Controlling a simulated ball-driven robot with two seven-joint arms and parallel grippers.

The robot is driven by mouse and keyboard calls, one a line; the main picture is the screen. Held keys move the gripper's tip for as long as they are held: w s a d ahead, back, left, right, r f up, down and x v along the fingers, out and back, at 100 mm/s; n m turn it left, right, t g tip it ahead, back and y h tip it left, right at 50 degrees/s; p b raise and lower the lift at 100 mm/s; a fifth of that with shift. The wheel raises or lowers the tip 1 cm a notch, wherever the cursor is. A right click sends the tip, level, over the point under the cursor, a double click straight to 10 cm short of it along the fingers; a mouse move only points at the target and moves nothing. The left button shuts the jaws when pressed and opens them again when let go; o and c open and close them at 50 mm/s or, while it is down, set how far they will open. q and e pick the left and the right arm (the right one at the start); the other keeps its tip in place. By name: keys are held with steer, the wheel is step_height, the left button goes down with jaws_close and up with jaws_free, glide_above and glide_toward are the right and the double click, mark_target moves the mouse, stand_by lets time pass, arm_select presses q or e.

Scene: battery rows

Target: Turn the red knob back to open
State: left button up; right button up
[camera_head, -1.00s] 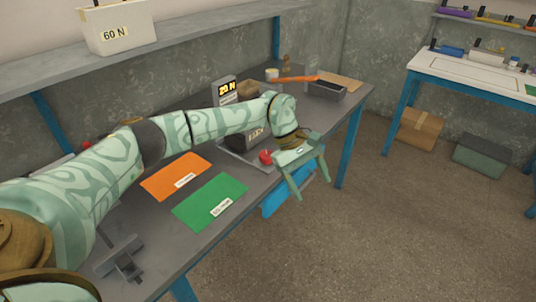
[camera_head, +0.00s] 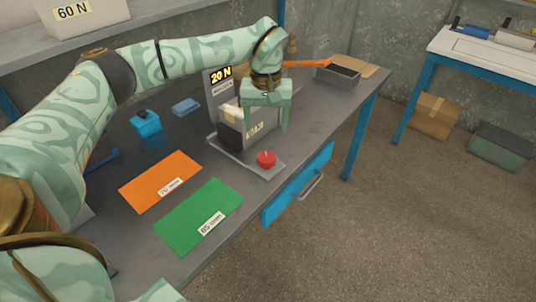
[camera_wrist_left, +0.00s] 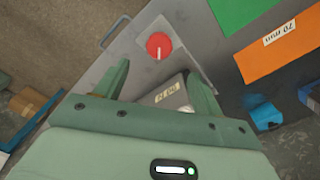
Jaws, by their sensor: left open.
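The red knob (camera_head: 266,159) sits on the front end of a grey base plate (camera_head: 246,164) belonging to the device with the 20 N display (camera_head: 221,76). In the left wrist view the knob (camera_wrist_left: 159,46) shows a pale pointer mark, upright in the picture. My left gripper (camera_head: 266,128) is open, pointing down, above and behind the knob and partly in front of the device's grey box (camera_head: 240,124). In the wrist view its fingers (camera_wrist_left: 158,78) stand apart with the knob beyond them, untouched. My right gripper is not in view.
An orange mat (camera_head: 158,179) and a green mat (camera_head: 196,216) lie left of the device. A blue object (camera_head: 146,123) sits behind them. A blue drawer (camera_head: 296,184) with a handle projects at the table's front edge. A grey bin (camera_head: 338,76) stands at the far right end.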

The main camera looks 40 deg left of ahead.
mark_target(267, 157)
arm_select(q)
step_height(267, 157, down, 12)
steer(key=b, duration=0.3)
steer(key=shift+b, duration=0.4)
steer(key=shift+c, duration=0.3)
steer(key=c, duration=0.9)
